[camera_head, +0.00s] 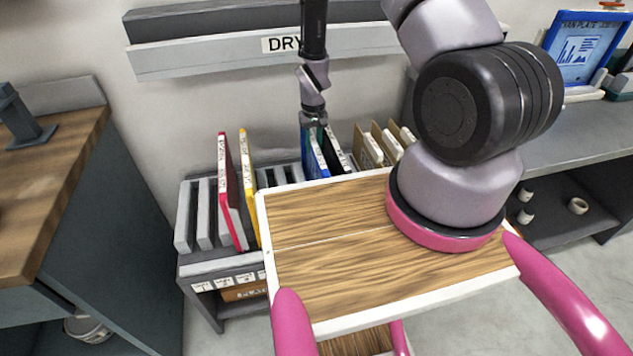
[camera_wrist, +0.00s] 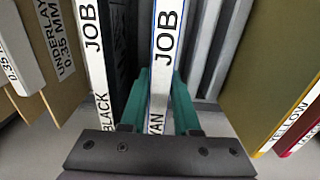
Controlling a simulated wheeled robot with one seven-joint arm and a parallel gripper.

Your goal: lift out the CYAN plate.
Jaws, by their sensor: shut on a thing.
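The cyan plate (camera_head: 317,155) stands upright in a slot of the grey rack (camera_head: 215,265), showing a blue face and a white labelled edge in the head view. In the wrist view the cyan plate (camera_wrist: 163,60) shows its white edge reading JOB and part of CYAN. My gripper (camera_wrist: 160,100) has its teal fingers on both sides of this edge and is shut on it. In the head view my gripper (camera_head: 313,122) is above the rack, partly hidden by my arm. The plate's lower part is hidden.
The black plate (camera_wrist: 95,60) stands close on the left in the wrist view. Yellow (camera_head: 248,180) and magenta (camera_head: 228,190) plates stand left in the head view, with grey dividers between. Tan underlay boards (camera_head: 372,148) stand right. A wooden-topped cart (camera_head: 330,290) is in front.

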